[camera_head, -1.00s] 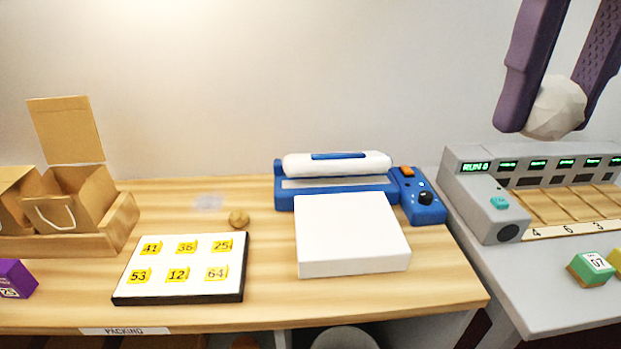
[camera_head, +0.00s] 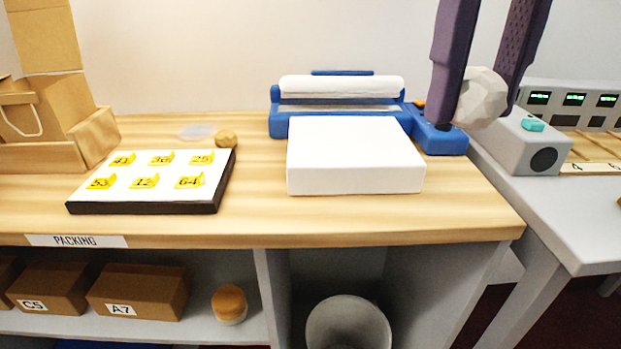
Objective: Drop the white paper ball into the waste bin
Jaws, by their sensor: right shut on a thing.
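The white paper ball (camera_head: 482,97) is a faceted, crumpled lump at the upper right of the head view. My right gripper (camera_head: 478,100) reaches down from the top with its two purple fingers on either side of the ball, shut on it. The ball is held in the air, in front of the blue machine's right end in the picture. The waste bin (camera_head: 349,326) is a round, light grey, open bin under the counter, below the white block; its lower part is cut off by the frame's bottom edge. My left gripper is not in view.
The wooden counter (camera_head: 360,221) overhangs the bin. A shelf below holds cardboard boxes (camera_head: 138,290). A grey table (camera_head: 582,222) stands right.

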